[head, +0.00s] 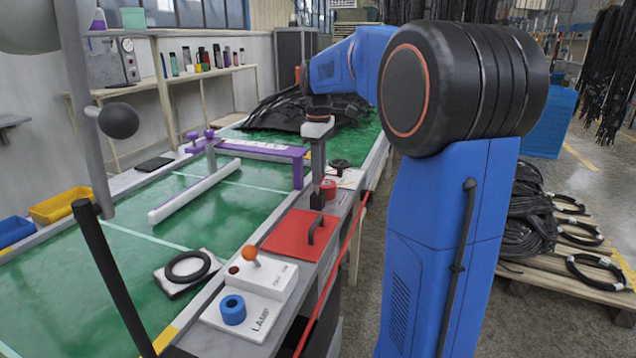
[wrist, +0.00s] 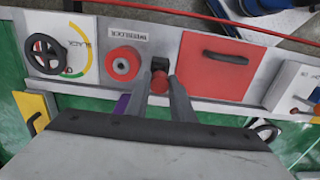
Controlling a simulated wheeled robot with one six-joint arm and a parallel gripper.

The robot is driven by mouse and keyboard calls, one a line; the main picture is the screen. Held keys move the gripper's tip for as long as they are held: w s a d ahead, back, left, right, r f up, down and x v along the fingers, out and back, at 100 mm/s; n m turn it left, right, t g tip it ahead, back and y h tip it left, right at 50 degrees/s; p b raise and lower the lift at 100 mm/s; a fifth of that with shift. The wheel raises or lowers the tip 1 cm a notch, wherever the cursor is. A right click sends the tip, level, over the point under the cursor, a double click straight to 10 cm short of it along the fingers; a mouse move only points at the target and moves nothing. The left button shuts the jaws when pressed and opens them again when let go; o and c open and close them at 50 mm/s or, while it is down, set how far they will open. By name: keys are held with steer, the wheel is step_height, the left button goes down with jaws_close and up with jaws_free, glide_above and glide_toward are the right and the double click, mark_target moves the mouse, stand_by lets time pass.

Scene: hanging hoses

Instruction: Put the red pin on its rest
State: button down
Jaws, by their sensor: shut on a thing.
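The red pin shows as a small red round end (wrist: 159,82) between my fingertips in the wrist view. My gripper (wrist: 160,88) is shut on it above the grey panel strip. A small dark block (wrist: 160,64) lies just beyond the pin; I cannot tell whether they touch. To its left is a red round fitting (wrist: 122,64) with a darker centre, beside an interlock label. In the head view my gripper (head: 318,190) points down next to the red fitting (head: 329,187). The pin is not clear there, and no rest can be told for certain.
A black handwheel (wrist: 47,54) is on the other side. A purple-framed gate (head: 255,150) crosses the green belt. A red cable runs along the edge.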

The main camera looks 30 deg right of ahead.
steer(key=shift+f, duration=1.6)
steer(key=shift+f, duration=0.3)
steer(key=c, duration=1.5)
jaws_free()
steer(key=shift+c, duration=0.2)
steer(key=shift+r, duration=0.1)
step_height(320, 180, up, 12)
steer(key=shift+r, duration=0.2)
